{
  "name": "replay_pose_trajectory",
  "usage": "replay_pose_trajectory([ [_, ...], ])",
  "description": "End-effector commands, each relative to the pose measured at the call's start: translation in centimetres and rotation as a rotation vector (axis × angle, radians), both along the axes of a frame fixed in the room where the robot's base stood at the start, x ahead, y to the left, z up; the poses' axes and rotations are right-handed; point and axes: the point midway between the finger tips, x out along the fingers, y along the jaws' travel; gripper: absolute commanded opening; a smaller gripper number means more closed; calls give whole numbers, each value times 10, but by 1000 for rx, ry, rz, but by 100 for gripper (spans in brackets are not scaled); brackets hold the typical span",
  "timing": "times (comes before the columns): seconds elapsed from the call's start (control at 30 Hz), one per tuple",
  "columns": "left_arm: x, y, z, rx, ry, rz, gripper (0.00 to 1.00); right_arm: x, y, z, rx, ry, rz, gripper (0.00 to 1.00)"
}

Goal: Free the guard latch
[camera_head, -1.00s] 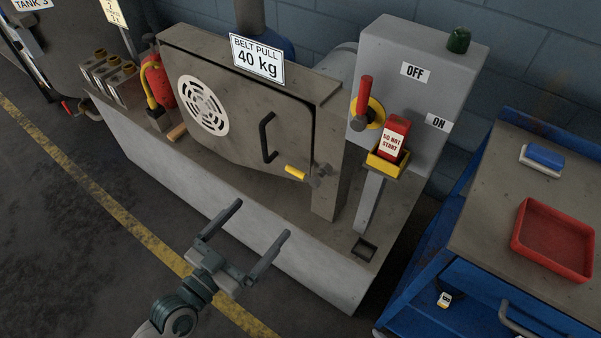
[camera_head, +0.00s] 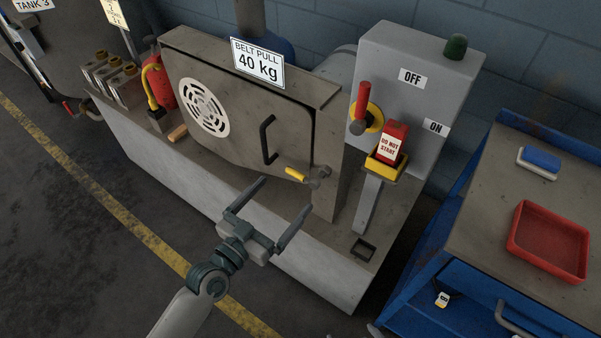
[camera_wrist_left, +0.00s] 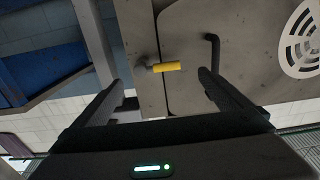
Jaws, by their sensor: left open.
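The guard latch (camera_head: 297,174) has a yellow handle and a grey pivot at the lower right edge of the guard door (camera_head: 236,117). The latch handle lies roughly across the door's edge. In the left wrist view the yellow latch (camera_wrist_left: 167,66) shows ahead, between the fingers and beyond their tips. My left gripper (camera_head: 286,194) is open and empty, in front of and below the latch, not touching it. A black door handle (camera_head: 267,140) stands left of the latch. My right gripper is not in view.
A red-handled switch (camera_head: 361,103) and a red "DO NOT START" block (camera_head: 393,141) in a yellow holder are right of the guard. A blue cart (camera_head: 478,213) with a red tray (camera_head: 549,241) stands at the right. The floor at left is open.

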Motion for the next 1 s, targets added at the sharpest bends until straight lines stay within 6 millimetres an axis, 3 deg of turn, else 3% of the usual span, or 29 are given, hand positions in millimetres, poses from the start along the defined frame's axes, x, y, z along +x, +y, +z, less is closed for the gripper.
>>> replay_pose_trajectory([
  [0.2, 33, -24, 2, -2, -1, 0, 97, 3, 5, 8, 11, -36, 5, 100],
  [0.5, 64, -47, 0, 0, 0, 0, 97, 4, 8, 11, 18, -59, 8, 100],
  [0.97, 71, -52, 0, 0, 0, 0, 97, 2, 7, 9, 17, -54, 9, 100],
  [1.0, 71, -52, 0, 0, 0, 0, 87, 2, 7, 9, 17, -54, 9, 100],
])
